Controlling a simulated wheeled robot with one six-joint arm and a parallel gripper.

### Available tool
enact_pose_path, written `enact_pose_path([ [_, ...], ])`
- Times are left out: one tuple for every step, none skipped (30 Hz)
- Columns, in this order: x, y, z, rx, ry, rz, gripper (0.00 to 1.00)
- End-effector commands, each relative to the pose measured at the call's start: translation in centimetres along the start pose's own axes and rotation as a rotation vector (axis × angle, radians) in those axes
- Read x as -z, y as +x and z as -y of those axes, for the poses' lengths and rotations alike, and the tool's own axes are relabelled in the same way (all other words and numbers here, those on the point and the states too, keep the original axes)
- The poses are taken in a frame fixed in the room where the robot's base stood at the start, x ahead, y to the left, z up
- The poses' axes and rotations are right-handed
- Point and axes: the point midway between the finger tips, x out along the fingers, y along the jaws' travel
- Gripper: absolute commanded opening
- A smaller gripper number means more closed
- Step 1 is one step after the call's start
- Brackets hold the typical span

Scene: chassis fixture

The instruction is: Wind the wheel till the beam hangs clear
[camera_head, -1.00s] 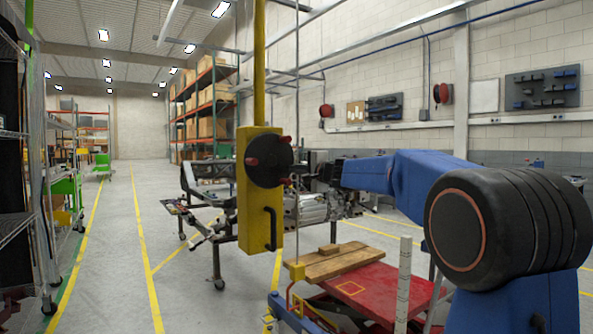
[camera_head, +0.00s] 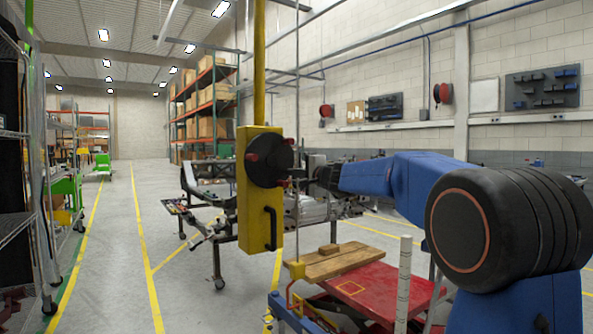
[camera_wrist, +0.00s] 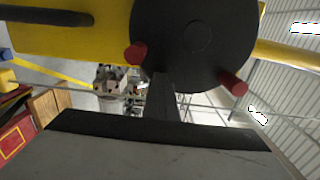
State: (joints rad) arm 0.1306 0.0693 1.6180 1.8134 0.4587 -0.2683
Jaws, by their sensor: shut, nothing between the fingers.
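The wheel is a dark disc (camera_head: 266,163) with red knobs on the side of a yellow winch box (camera_head: 258,215). In the wrist view the disc (camera_wrist: 195,40) fills the top middle, with two red knobs showing. My gripper (camera_wrist: 165,88) is shut and empty, its tips overlapping the disc's lower edge between those knobs; I cannot tell whether they touch. In the head view my gripper (camera_head: 298,177) is just right of the wheel. I cannot tell for sure which piece is the beam; the board appears to rest on the red lift table.
The red lift table (camera_head: 375,290) stands below my arm. A black handle (camera_head: 270,228) sits low on the winch box. A chassis frame on a wheeled stand (camera_head: 215,240) is behind. The floor at left is open, with shelving at the far left.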

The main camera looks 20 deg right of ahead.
Motion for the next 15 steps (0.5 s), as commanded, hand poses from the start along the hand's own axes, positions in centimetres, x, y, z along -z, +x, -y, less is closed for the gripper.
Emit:
enact_pose_path([
  [-0.6, 0.2, -0.9, -0.006, 0.003, 0.006, 0.00],
  [-0.7, 0.2, -1.1, -0.005, 0.002, 0.006, 0.00],
  [-0.9, 0.3, -1.4, -0.005, 0.002, 0.006, 0.00],
  [-1.0, 0.3, -1.6, -0.005, 0.002, 0.006, 0.00],
  [-1.1, 0.3, -1.7, -0.005, 0.002, 0.005, 0.00],
  [-1.1, 0.3, -1.9, -0.006, 0.002, 0.005, 0.00],
  [-1.1, 0.3, -1.9, -0.006, 0.001, 0.005, 0.00],
  [-1.1, 0.3, -1.9, -0.006, 0.001, 0.004, 0.00],
  [-1.1, 0.3, -1.9, -0.006, 0.001, 0.004, 0.00],
  [-1.1, 0.3, -1.9, -0.006, 0.001, 0.004, 0.00],
  [-1.1, 0.3, -1.9, -0.006, 0.001, 0.004, 0.00],
  [-1.1, 0.3, -2.0, -0.007, 0.001, 0.003, 0.00],
  [-1.1, 0.3, -2.0, -0.007, 0.001, 0.003, 0.00],
  [-1.1, 0.3, -2.0, -0.007, 0.001, 0.003, 0.00],
  [-1.1, 0.3, -2.0, -0.007, 0.001, 0.003, 0.00],
])
